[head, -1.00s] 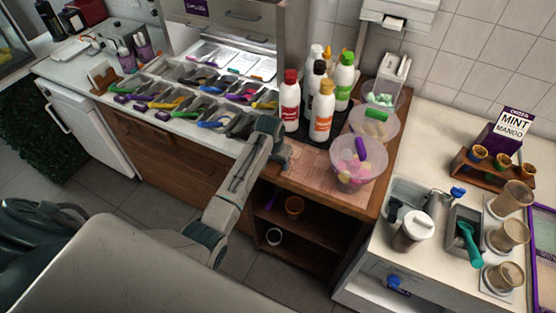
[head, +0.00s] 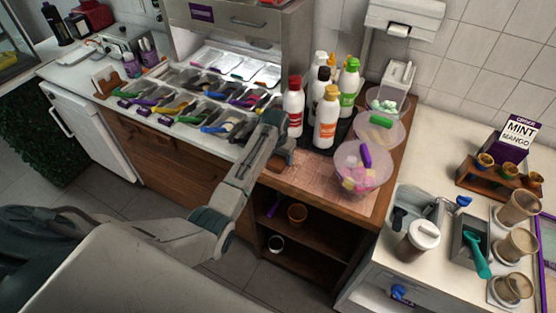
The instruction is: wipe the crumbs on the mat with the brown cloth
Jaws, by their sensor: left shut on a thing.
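The pinkish mat (head: 318,183) lies on the wooden counter in front of the bottles. My left gripper (head: 285,158) is low over the mat's left end, beside the topping bins. It is shut on the brown cloth (head: 284,154), of which only a small part shows; the arm hides the rest. I cannot tell whether the cloth touches the mat. The crumbs are too small to make out. My right gripper is not in view.
Several sauce bottles (head: 326,118) stand just behind the mat. A clear bowl of coloured cubes (head: 363,174) stands at its right end, with another bowl (head: 379,132) behind. Topping bins (head: 190,105) lie to the left. An open shelf (head: 310,240) is below.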

